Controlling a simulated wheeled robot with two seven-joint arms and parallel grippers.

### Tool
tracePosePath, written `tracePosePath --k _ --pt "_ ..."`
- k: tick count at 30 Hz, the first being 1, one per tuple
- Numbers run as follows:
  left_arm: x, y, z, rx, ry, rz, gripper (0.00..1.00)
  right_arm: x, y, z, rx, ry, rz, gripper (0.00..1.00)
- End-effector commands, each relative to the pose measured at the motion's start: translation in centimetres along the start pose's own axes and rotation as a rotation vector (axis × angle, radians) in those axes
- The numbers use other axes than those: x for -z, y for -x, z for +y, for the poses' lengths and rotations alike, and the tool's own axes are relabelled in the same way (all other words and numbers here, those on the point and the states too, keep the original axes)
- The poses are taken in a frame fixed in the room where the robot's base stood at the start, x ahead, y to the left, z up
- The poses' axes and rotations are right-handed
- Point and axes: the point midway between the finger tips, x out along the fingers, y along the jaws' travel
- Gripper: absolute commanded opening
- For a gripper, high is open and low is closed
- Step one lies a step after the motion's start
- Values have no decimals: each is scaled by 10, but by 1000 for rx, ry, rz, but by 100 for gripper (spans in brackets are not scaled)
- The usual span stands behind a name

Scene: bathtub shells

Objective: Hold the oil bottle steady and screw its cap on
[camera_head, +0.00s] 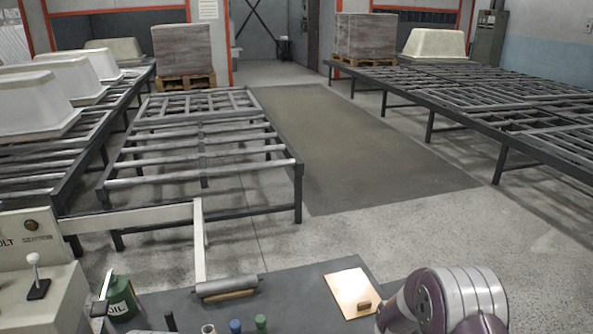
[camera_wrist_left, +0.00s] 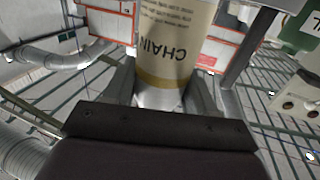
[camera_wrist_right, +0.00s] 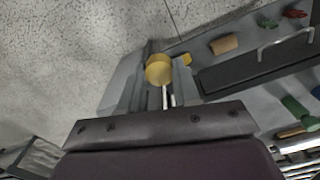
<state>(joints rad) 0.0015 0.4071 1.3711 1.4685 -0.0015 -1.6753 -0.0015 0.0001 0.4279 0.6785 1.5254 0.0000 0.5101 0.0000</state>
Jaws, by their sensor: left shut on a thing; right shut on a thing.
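The oil bottle (camera_wrist_left: 172,40) is a cylinder with a tan label reading "CHAIN" and a greyish end. In the left wrist view my left gripper (camera_wrist_left: 163,97) is shut around that end. The bottle's far part is cut off by the frame. The yellow round cap (camera_wrist_right: 159,69) is between the fingers of my right gripper (camera_wrist_right: 161,88), which is shut on it. A thin pale stem shows below the cap. Neither wrist view shows cap and bottle together. The head view shows part of my right arm, but neither gripper, bottle nor cap.
A grey bench (camera_head: 290,293) lies at the front, with a green oil can (camera_head: 121,298), a roller (camera_head: 228,286), small coloured pieces and a tan plate (camera_head: 350,293). A machine with a lever (camera_head: 36,275) stands at left. Metal racks (camera_head: 190,150) stand beyond. The aisle (camera_head: 345,150) is clear.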

Motion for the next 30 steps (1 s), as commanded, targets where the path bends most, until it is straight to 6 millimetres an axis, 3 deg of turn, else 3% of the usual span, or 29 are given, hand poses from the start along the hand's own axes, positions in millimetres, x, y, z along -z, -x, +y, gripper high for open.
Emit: tracePosePath --k 11,14,24,30 --pt "-2 2 6 -30 -1 0 1 0 0 0 0 0 0 4" --pt "-7 8 23 -107 0 1 1 0 0 0 0 0 0 4" --pt "-34 40 109 -518 1 0 1 0 0 0 0 0 0 4" --pt "-42 51 140 -664 -1 2 1 0 0 0 0 0 0 4"
